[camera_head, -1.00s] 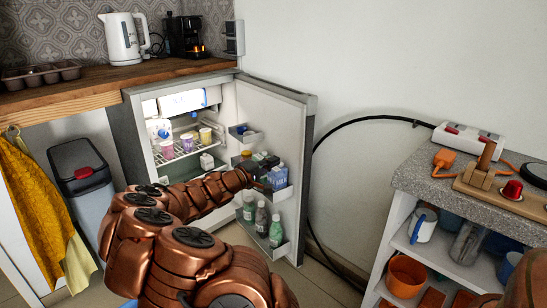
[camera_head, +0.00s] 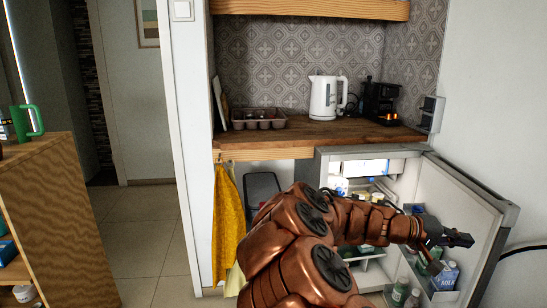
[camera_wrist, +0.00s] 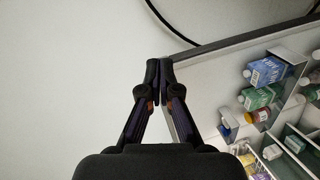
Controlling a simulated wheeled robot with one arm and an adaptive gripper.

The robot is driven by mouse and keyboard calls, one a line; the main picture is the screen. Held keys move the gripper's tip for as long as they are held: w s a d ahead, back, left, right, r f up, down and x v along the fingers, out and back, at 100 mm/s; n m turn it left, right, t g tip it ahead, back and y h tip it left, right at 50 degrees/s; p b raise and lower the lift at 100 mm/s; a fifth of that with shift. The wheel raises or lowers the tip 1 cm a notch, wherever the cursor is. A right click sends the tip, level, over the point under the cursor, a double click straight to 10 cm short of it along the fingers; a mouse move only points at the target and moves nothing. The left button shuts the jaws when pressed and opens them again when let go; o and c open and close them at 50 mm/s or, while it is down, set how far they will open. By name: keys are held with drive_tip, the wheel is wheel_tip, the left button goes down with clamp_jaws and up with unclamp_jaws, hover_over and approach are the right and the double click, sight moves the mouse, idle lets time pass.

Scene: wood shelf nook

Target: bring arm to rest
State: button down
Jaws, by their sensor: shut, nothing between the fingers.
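My copper arm reaches from the bottom middle of the head view toward the open fridge door (camera_head: 455,200). My gripper (camera_head: 468,239) is dark, shut and empty, in front of the door's inner side and above the bottles in its racks. In the wrist view my gripper's fingertips (camera_wrist: 159,70) meet, with the plain wall behind them and the door's edge (camera_wrist: 235,42) close by to the right. I cannot tell how far the fingers are from the door. My arm hides part of the fridge's inside.
Door racks hold cartons and bottles, such as a blue-white carton (camera_head: 445,276). A wooden counter (camera_head: 300,135) carries a white kettle (camera_head: 325,97), a coffee maker (camera_head: 381,100) and a muffin tray (camera_head: 258,120). A wooden shelf (camera_head: 60,215) stands left. Tiled floor (camera_head: 140,235) between is clear.

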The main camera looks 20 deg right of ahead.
drive_tip(key=s+a+r+n+t+y+p, duration=0.1)
drive_tip(key=s+a+r+n+y+p, duration=0.1)
drive_tip(key=a+p, duration=0.6)
drive_tip(key=s+a+r+n+t+y+p, duration=0.2)
drive_tip(key=a+r+y+p, duration=0.5)
drive_tip(key=a, duration=1.4)
drive_tip(key=s+a+r+n+t+y+p, duration=0.2)
drive_tip(key=a+r+p, duration=0.5)
drive_tip(key=a+p, duration=0.4)
drive_tip(key=s+a+n+y, duration=0.1)
drive_tip(key=s+a+y, duration=0.1)
drive_tip(key=s+a, duration=0.1)
drive_tip(key=shift+s+a+r+n+y, duration=0.15)
drive_tip(key=shift+a+n+y, duration=0.2)
drive_tip(key=shift+a, duration=0.25)
drive_tip(key=shift+d, duration=0.15)
